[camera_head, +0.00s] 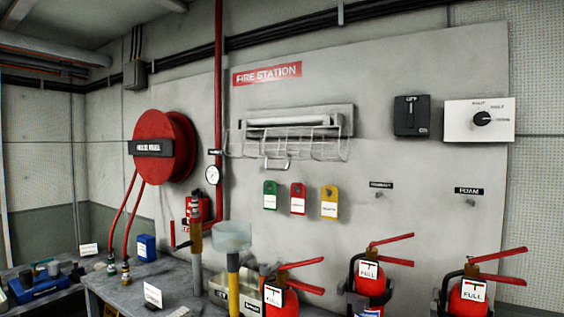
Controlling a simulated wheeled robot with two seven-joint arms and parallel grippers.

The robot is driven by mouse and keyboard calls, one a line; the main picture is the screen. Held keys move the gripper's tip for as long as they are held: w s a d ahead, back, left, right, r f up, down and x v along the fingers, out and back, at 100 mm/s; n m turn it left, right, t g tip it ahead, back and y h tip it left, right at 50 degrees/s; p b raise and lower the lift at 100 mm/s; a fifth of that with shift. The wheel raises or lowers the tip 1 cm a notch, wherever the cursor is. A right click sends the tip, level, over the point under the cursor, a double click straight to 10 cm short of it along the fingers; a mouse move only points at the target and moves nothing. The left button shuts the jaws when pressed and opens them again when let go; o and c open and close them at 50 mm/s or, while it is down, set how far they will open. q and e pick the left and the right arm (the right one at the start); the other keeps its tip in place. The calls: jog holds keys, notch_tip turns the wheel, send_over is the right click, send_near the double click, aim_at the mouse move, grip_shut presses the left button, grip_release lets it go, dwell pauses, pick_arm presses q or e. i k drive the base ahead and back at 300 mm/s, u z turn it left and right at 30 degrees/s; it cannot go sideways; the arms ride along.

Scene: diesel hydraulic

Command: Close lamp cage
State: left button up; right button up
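The lamp (291,120) is a long white tube in a grey housing on the wall panel, under the red "FIRE STATION" sign. The lamp cage (312,143) is a thin wire basket at the lamp's lower edge. It hangs down and stands out from the panel, leaving much of the tube uncovered, so it looks open. A small metal loop handle (277,164) hangs at the cage's front lower edge. Neither of my grippers is in view, and I see nothing touching the cage.
Green, red and yellow tags (298,199) hang below the cage. Several fire extinguishers (370,279) stand below. A clear cup on a yellow stick (232,238) rises in front of the panel. A red hose reel (163,147) and red pipe (219,80) are left of the lamp.

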aim_at(325, 160)
jog(key=k, duration=1.15)
jog(key=z, duration=0.7)
jog(key=i, duration=1.45)
jog(key=u, duration=0.35)
